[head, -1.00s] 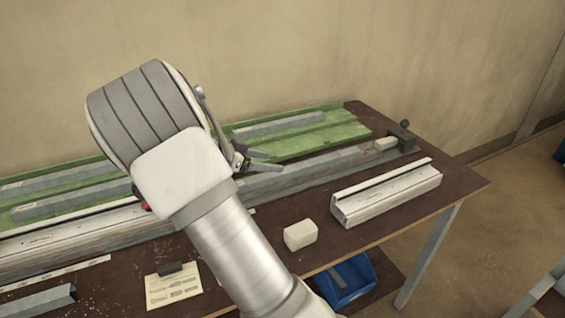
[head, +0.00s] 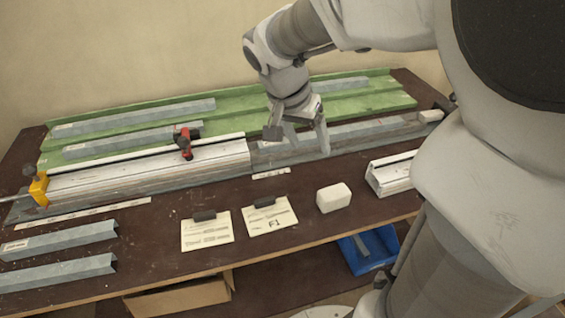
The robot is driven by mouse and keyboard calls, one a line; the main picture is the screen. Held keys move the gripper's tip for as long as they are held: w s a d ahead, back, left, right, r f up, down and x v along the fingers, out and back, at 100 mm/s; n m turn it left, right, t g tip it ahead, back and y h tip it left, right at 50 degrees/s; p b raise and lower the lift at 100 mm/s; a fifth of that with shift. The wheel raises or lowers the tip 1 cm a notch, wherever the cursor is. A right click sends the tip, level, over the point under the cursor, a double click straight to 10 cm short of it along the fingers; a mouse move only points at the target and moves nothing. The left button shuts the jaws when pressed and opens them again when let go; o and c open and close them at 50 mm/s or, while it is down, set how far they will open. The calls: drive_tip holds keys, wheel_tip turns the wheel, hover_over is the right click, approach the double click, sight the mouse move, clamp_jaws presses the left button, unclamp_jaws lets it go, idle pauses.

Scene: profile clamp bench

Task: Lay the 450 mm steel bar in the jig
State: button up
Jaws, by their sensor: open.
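Several grey steel bars are in view, and I cannot tell by length which is the 450 mm one. In the green tray (head: 225,112) lie a longer bar (head: 135,117), a shorter bar (head: 132,141) and another bar (head: 340,84), partly hidden by my arm. Two more bars, one (head: 58,240) behind the other (head: 58,273), lie at the front left of the table. The jig (head: 375,130) is a long grey rail with a white profile (head: 150,172) on its left part. My gripper (head: 298,140) points down, open and empty, over the jig's right part.
A red clamp (head: 185,143) stands on the profile and a yellow clamp (head: 39,190) at the jig's left end. Two cards (head: 207,232) (head: 270,217), a pale block (head: 334,198) and a short white profile (head: 390,175) lie in front. A blue bin (head: 370,250) is below.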

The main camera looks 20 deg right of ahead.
drive_tip(key=s+a+r+n+t+y, duration=0.2)
drive_tip(key=s+a+n, duration=0.2)
drive_tip(key=s, duration=0.2)
drive_tip(key=s+a+r+n+t+y, duration=0.2)
drive_tip(key=s+a+n, duration=0.2)
drive_tip(key=s, duration=0.3)
drive_tip(key=shift+s+a+n, duration=0.15)
drive_tip(key=shift+n, duration=0.65)
